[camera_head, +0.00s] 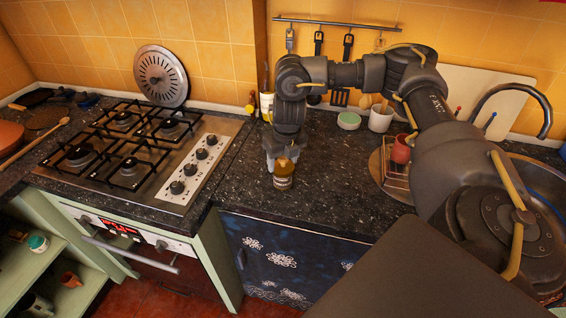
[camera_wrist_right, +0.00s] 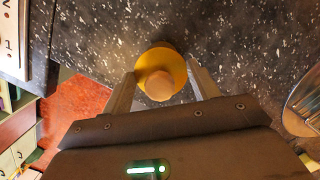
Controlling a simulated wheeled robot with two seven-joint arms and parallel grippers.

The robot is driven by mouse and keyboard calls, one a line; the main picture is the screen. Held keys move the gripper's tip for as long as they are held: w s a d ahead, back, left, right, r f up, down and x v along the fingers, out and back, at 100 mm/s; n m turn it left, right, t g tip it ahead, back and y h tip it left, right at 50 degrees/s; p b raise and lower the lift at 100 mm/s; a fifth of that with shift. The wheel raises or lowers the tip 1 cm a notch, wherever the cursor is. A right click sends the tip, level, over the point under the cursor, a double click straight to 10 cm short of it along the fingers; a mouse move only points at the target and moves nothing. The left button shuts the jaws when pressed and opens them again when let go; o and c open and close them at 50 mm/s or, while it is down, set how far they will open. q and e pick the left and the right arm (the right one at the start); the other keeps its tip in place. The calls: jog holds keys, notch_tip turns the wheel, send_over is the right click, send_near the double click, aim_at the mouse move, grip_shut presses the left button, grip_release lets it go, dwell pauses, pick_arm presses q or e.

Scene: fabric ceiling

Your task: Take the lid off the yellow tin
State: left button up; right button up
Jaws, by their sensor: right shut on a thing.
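The yellow tin (camera_head: 283,182) stands upright on the dark speckled counter, close to its front edge. Its lid (camera_head: 284,167) is on top; in the right wrist view the lid (camera_wrist_right: 165,57) is a round yellow disc with a pale wooden knob (camera_wrist_right: 159,86). My right gripper (camera_head: 283,158) points down from above, with a finger on each side of the lid, and is shut on it. In the wrist view the lid hides the tin's body. I see no gap between lid and tin. My left gripper is not in view.
A gas hob (camera_head: 140,150) lies to the left. A dish rack (camera_head: 394,178) with a red cup (camera_head: 402,150) is to the right. Counter between tin and rack is clear.

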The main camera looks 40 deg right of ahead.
jog(key=shift+r+b, duration=0.45)
jog(key=shift+r, duration=0.1)
jog(key=s+a+r+b, duration=0.2)
jog(key=s+a+r, duration=0.4)
jog(key=a+r, duration=0.6)
jog(key=shift+s+a, duration=0.15)
jog(key=shift+a, duration=0.15)
